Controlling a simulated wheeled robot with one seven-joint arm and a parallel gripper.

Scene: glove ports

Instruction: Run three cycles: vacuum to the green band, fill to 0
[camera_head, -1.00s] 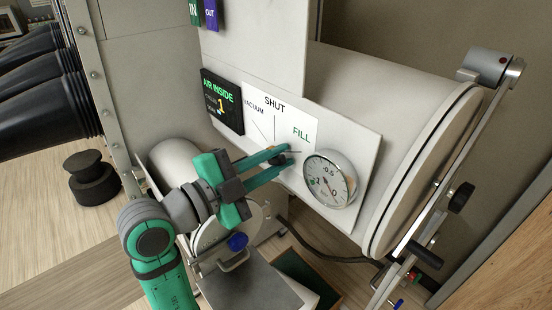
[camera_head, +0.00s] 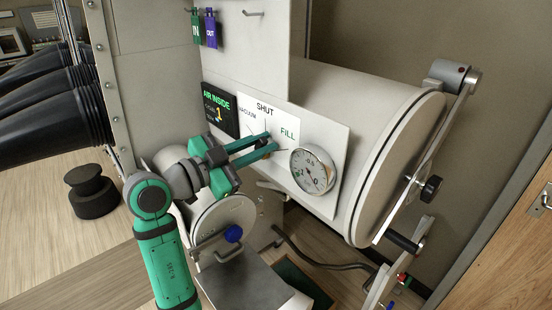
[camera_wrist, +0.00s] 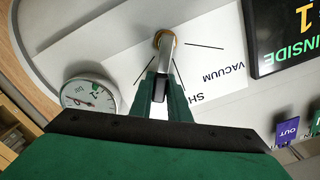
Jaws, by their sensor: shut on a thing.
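The valve panel (camera_head: 247,97) carries the marks VACUUM, SHUT and FILL. My gripper (camera_head: 267,143) is shut on the valve lever (camera_wrist: 167,55), which runs from its round pivot into the fingers in the wrist view. The lever lies between the SHUT and FILL lines. My fingers hide its end. The round gauge (camera_head: 313,171) sits right of the valve, with a green band at its left and 0 at lower right. Its needle looks near 0 but is too small to read surely. The dark display (camera_head: 219,109) reads AIR INSIDE with a yellow 1.
The white cylindrical chamber (camera_head: 352,90) has a round door with a clamp arm and black knobs (camera_head: 431,188) at right. Green IN and purple OUT tags (camera_head: 211,30) hang above. A smaller round door (camera_head: 222,216) is below my gripper. Black gloves (camera_head: 50,125) stick out at left.

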